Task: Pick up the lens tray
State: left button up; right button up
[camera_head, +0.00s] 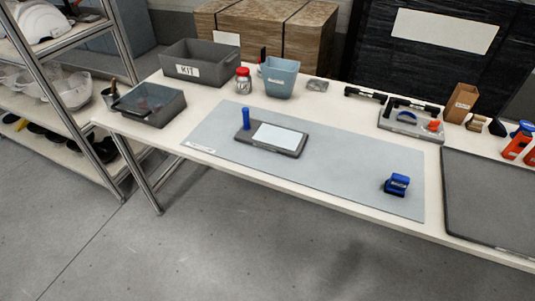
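Nothing in view has a readable label naming it the lens tray, so I cannot tell for sure which thing it is. A shallow dark grey tray (172,112) at the table's left end holds dark, partly clear pieces that are too small to make out. A flat light grey tray (393,126) at the back right holds a blue curved piece and an orange-red piece. A dark board (289,150) with a white sheet and an upright blue post lies on the grey mat (330,178). Neither of my grippers is in view.
A grey KIT bin (192,76), a red-lidded jar (243,86) and a blue-grey bin (281,86) stand at the back. A blue tool (397,184) sits on the mat's right part. A large dark panel (490,190) covers the right end. Shelves (80,110) stand left.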

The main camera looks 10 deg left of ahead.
aim_at(282, 139)
jog(key=z, duration=0.05)
jog(key=k, duration=0.7)
jog(key=u, duration=1.35)
jog(key=i, duration=1.7)
jog(key=z, duration=0.65)
